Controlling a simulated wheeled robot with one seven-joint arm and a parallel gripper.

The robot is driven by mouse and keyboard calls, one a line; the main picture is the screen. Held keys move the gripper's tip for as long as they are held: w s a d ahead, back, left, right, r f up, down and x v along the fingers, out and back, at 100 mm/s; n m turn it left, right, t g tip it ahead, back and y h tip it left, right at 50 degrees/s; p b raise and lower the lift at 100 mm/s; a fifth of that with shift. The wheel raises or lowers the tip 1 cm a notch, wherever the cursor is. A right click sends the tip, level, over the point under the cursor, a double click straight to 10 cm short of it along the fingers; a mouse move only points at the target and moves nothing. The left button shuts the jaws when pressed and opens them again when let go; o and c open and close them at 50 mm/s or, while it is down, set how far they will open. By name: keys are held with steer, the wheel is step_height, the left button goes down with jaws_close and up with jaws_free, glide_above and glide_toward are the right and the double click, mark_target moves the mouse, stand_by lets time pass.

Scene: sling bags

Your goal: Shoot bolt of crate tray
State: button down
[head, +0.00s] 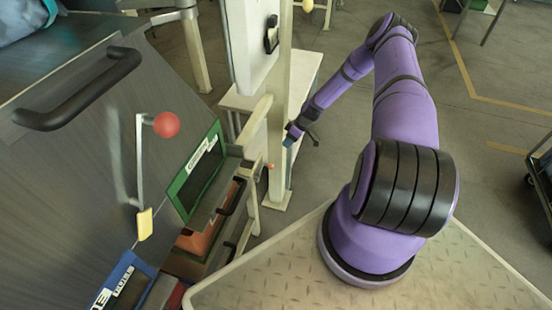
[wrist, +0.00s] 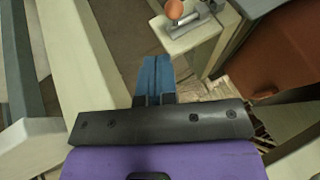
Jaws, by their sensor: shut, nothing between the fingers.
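A small bolt (wrist: 195,22) with a round orange knob (wrist: 174,9) sits on a cream bracket at the top of the wrist view. In the head view a small orange knob (head: 270,166) shows beside the cream post. An orange-brown crate tray (wrist: 278,50) is at the right of the wrist view; in the head view an orange-brown body (head: 196,243) shows below the green frame. My gripper (head: 290,139) has blue fingertips, which also show in the wrist view (wrist: 155,75). It is shut and empty, apart from the bolt and its knob.
Cream posts (wrist: 70,60) stand close on the left in the wrist view. In the head view, a grey panel has a black handle (head: 80,90) and a lever with a red ball (head: 166,125). Green (head: 188,195) and blue (head: 110,285) label frames lie beside it. Open floor lies behind my arm.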

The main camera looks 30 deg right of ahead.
mark_target(271, 168)
steer(key=x, duration=1)
steer(key=shift+s, duration=0.1)
steer(key=shift+s+a, duration=1.15)
steer(key=shift+a, duration=0.3)
